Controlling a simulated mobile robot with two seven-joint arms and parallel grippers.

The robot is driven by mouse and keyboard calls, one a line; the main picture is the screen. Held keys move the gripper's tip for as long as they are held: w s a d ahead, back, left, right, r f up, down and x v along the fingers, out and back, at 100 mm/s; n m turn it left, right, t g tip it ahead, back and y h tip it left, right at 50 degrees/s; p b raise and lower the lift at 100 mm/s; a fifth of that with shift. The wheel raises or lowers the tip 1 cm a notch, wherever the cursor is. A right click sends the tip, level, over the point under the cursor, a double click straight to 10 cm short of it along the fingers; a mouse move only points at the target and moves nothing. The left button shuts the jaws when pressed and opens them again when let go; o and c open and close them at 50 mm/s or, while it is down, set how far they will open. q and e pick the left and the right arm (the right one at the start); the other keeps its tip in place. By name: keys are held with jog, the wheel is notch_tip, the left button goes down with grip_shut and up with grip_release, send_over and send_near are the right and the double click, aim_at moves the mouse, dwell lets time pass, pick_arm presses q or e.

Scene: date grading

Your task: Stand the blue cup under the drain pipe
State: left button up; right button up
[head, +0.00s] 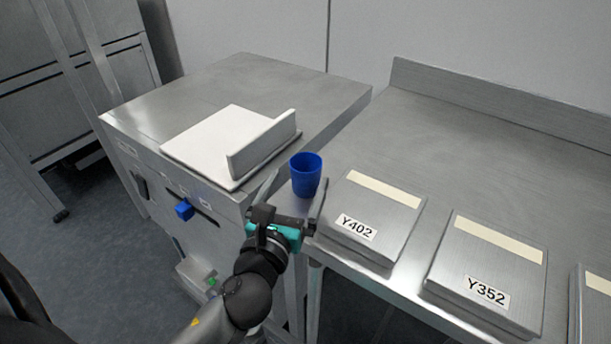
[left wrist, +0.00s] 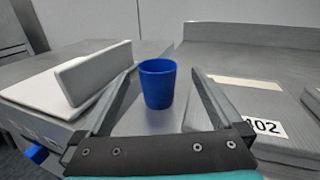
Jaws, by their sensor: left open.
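The blue cup (head: 306,177) stands upright on the steel bench, between the steel cabinet and the plate marked Y402. My left gripper (head: 296,196) is open, its two fingers pointing at the cup. In the left wrist view the cup (left wrist: 157,84) shows between the fingertips, apparently a little beyond them; I see no grip on it. A blue handle or outlet (head: 184,210) sticks out of the cabinet's front; I cannot tell whether it belongs to the drain pipe. No pipe is clearly seen. My right gripper is not in view.
The steel cabinet (head: 225,85) carries a white board (head: 205,135) with an upright wall close to the cup. Plates Y402 (head: 372,212) and Y352 (head: 490,265) lie on the bench (head: 480,150). A pale box (head: 196,277) sits low before the cabinet.

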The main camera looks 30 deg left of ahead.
aim_at(310, 153)
pick_arm(q)
jog(key=w, duration=0.4)
jog(key=shift+w+a, duration=0.35)
jog(key=shift+a, duration=0.05)
jog(key=w, duration=0.2)
jog(key=w+a+f+b, duration=0.1)
jog(key=w, duration=0.1)
jog(key=shift+a, duration=0.1)
jog(key=shift+w, duration=0.6)
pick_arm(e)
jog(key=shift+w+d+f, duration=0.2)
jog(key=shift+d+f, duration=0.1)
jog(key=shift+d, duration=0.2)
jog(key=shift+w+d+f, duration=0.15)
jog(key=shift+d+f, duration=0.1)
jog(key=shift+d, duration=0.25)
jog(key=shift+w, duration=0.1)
pick_arm(q)
jog(key=shift+c, duration=0.8)
jog(key=c, duration=0.6)
jog(key=shift+r, duration=0.1)
jog(key=c, duration=0.6)
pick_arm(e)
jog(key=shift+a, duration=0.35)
